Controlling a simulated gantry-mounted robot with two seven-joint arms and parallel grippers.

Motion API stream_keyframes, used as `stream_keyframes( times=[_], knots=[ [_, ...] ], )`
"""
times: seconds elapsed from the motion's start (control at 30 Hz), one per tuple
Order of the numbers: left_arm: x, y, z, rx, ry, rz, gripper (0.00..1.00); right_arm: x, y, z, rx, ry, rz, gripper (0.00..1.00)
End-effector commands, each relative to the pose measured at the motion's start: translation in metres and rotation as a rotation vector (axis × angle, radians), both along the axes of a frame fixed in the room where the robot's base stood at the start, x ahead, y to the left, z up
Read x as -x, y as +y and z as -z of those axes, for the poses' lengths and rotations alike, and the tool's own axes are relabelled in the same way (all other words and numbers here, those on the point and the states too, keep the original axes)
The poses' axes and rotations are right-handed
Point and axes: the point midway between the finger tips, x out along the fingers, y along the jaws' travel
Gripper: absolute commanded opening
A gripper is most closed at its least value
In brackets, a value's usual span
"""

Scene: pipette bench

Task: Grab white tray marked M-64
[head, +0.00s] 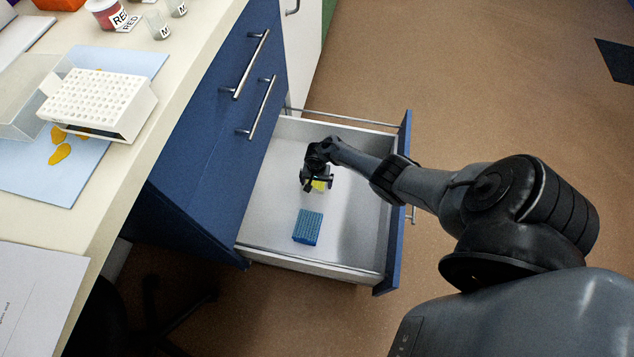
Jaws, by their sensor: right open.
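My right gripper (318,184) is open inside the pulled-out drawer, right over a small yellow object (320,186) that it mostly hides. I cannot tell whether its fingers touch this object. A white rack (97,100) with rows of holes stands on the bench at the upper left, far from my right gripper. I can read no M-64 mark on it, and no other thing in view shows that mark. My left gripper is not in view.
The open drawer (268,205) also holds a blue rack (308,227); its floor is otherwise clear. On the bench are a clear lid (22,105), yellow pieces (60,154) on a blue mat (85,182), a red-labelled jar (106,14) and small vials (157,25).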

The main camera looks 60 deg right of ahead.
Motion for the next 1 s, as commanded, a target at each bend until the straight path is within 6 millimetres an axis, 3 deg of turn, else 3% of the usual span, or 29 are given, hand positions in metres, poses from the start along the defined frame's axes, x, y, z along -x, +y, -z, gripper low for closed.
stream_keyframes(
  times=[0.23, 0.53, 1.0],
  knots=[
    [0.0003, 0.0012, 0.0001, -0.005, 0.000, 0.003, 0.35, -0.0004, -0.0003, -0.0001, 0.001, 0.000, 0.000, 1.00],
    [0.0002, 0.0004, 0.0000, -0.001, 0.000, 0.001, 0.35, -0.0004, -0.0004, -0.0001, 0.001, 0.000, 0.001, 0.54],
    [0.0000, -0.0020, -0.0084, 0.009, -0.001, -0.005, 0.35, -0.0003, -0.0003, -0.0079, 0.001, 0.000, 0.001, 0.53]
  ],
)
